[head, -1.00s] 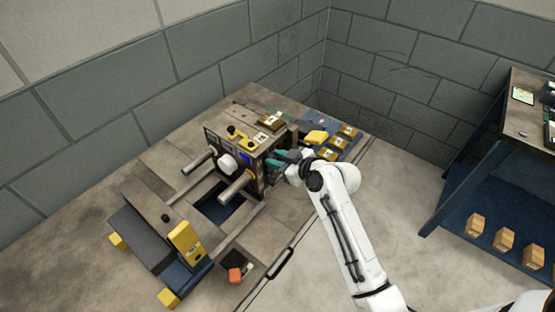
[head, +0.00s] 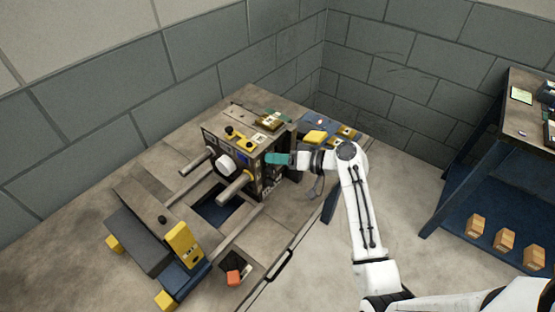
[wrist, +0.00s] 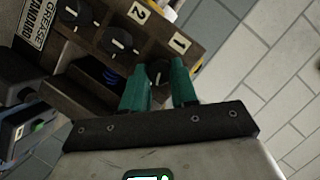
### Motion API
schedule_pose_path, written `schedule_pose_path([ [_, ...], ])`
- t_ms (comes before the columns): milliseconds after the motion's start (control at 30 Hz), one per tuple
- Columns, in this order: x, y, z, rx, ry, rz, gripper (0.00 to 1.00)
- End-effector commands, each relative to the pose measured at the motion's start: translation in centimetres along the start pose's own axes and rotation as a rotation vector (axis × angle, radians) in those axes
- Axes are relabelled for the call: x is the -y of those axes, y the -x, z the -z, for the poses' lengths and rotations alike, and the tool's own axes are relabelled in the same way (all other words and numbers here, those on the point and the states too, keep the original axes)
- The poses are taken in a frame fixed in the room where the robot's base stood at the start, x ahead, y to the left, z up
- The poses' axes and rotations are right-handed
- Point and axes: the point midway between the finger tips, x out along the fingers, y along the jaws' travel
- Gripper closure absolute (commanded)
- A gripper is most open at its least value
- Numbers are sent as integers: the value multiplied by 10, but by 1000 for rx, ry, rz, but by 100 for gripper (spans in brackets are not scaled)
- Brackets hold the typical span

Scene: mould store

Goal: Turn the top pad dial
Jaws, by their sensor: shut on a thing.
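The machine block (head: 236,160) stands on the table with a dial panel on its right side. In the wrist view this panel carries a slanting row of black dials with white pointer marks. The end dial (wrist: 158,72), beside the "1" label (wrist: 180,43), sits between the teal fingers of my gripper (wrist: 160,88), which is shut on it. The middle dial (wrist: 118,40) is beside the "2" label (wrist: 139,12). Another dial (wrist: 70,9) is near the top edge. In the head view my gripper (head: 276,159) meets the upper part of the block's right side and hides the held dial.
Guide bars (head: 236,187) stick out of the block's front. A yellow-marked plate (head: 184,245) stands at the table's front, with a red block (head: 234,278) near it. A blue mat (head: 318,125) with yellow pieces lies behind my wrist. A shelf (head: 490,210) stands right.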

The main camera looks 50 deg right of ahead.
Motion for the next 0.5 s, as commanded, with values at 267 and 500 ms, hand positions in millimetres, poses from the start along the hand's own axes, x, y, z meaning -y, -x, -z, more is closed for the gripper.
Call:
schedule_pose_path([
  [267, -3, 0, -1, 0, -206, 84, 100],
  [500, -4, 0, -1, 0, -322, 131, 100],
])
